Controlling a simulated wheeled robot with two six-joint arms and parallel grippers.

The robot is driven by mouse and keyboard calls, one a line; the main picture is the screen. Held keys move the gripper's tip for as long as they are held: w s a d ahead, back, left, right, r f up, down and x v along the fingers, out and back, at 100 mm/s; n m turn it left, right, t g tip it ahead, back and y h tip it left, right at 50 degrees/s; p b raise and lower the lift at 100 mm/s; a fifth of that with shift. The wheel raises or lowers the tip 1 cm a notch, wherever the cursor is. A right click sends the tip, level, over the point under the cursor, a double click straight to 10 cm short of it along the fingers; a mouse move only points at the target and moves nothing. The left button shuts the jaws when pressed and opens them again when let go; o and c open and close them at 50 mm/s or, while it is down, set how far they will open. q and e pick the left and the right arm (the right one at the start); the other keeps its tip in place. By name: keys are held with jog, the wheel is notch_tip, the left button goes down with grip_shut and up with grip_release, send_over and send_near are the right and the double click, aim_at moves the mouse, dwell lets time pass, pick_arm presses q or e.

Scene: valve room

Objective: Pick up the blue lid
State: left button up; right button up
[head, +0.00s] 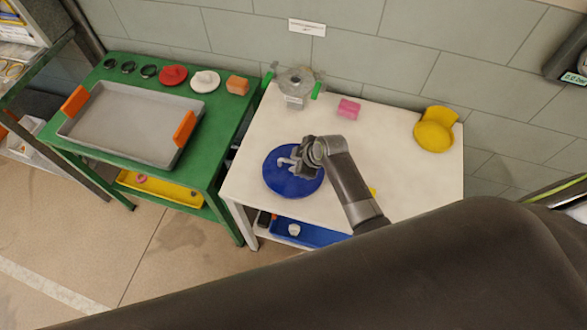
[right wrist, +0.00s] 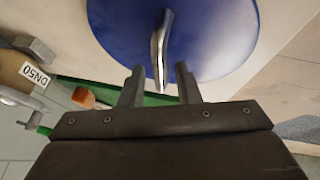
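The blue lid (head: 293,184) is round, with a curved metal handle (head: 285,161) on top, and lies on the white table (head: 390,185). In the right wrist view, the lid (right wrist: 215,45) fills the top middle, with its handle (right wrist: 160,45) pointing toward my gripper. My right gripper (head: 298,162) is over the lid at the handle. In the right wrist view, the right gripper (right wrist: 160,84) is open, its two fingers apart on either side of the handle's near end, with gaps showing. Contact is not visible. My left gripper is not in view.
A grey valve body (head: 297,84) with green parts, a pink piece (head: 348,108) and a yellow holder (head: 435,132) stand along the table's back. The green table (head: 215,140) at left bears a grey tray (head: 135,120) with orange handles. The white table's middle right is partly covered by my arm.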

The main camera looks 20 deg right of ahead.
grip_shut()
dwell(1.1)
jog(key=shift+w+r, duration=0.1)
